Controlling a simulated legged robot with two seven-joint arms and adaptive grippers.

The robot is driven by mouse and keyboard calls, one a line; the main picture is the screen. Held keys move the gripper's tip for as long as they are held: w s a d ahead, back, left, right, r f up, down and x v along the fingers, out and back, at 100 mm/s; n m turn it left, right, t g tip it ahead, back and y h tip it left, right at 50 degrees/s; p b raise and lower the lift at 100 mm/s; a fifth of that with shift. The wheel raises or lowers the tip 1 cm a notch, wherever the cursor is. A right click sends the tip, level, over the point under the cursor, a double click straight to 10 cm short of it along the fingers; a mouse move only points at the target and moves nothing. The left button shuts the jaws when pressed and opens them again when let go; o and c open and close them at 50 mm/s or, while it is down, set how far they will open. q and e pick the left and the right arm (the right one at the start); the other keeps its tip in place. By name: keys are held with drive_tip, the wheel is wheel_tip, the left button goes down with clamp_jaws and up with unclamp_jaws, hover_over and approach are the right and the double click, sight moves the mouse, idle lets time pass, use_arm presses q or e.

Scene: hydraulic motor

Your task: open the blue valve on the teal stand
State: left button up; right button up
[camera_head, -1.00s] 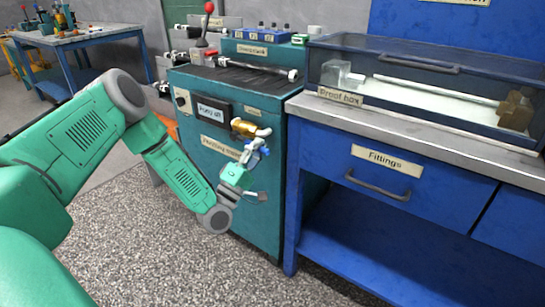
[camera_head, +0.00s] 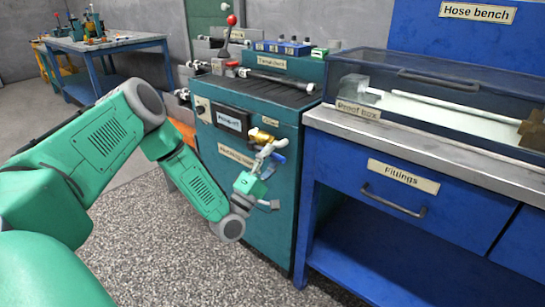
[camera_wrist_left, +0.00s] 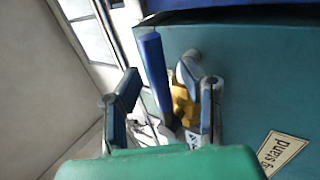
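The teal stand (camera_head: 270,205) stands in the middle of the head view. Its valve has a brass-yellow body (camera_head: 262,136) on the front face and a blue lever (camera_head: 279,158). My left gripper (camera_head: 266,156) is at the valve, partly overlapping it. In the left wrist view the blue lever (camera_wrist_left: 152,65) rises between the two spread fingers of my left gripper (camera_wrist_left: 160,78), with the yellow body (camera_wrist_left: 183,104) near the right finger. The fingers look open; whether one touches the lever I cannot tell. My right gripper is out of view.
The blue bench (camera_head: 345,215) with a drawer and the clear proof box (camera_head: 440,95) stands close on the right. A red-knobbed lever (camera_head: 231,20) and rods are on top of the stand. Speckled floor (camera_head: 160,255) is free in front.

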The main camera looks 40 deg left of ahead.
use_arm(q)
drive_tip(key=shift+d, duration=0.1)
drive_tip(key=shift+s+f, duration=0.25)
drive_tip(key=shift+s, duration=0.05)
drive_tip(key=v, duration=1.1)
drive_tip(key=shift+f, duration=0.2)
